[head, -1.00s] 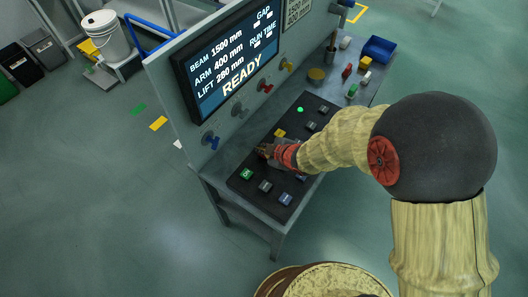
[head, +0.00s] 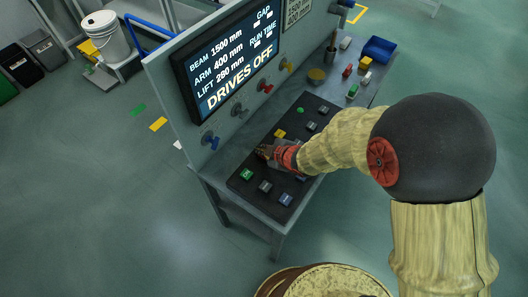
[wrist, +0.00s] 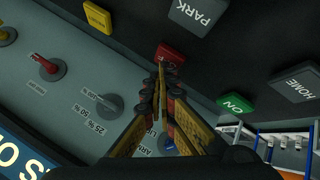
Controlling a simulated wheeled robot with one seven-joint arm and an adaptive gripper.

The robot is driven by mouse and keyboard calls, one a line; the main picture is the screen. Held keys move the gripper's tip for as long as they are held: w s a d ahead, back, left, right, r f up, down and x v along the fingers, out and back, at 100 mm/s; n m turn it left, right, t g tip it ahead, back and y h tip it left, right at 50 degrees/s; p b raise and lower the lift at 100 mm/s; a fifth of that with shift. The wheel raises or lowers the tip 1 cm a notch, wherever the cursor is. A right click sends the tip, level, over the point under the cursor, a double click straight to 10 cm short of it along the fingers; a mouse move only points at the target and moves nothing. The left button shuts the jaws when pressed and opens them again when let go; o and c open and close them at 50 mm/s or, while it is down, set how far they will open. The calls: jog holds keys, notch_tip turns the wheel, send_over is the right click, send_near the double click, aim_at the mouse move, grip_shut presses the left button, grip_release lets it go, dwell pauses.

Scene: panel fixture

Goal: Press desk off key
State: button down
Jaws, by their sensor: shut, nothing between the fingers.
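The red off key (wrist: 170,54) shows in the wrist view on the dark key panel, its lettering mostly covered by my fingertips. My gripper (wrist: 161,72) is shut and empty, with its tips at the red key; I cannot tell how far the key is pressed in. In the head view my gripper (head: 264,152) is low over the desk panel (head: 262,197) and hides the red key. The screen (head: 232,62) above the desk reads "DRIVES OFF".
The green ON key (wrist: 236,103), PARK key (wrist: 198,13), HOME key (wrist: 297,84) and yellow key (wrist: 97,17) surround the red key. Coloured knobs, including a blue one (head: 210,138), project from the upright panel. A blue bin (head: 379,49) stands at the desk's far end.

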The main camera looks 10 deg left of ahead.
jog(key=shift+r+p, duration=0.7)
jog(key=shift+r, duration=0.1)
notch_tip(320, 180, up, 5)
jog(key=p, duration=0.4)
dwell(0.7)
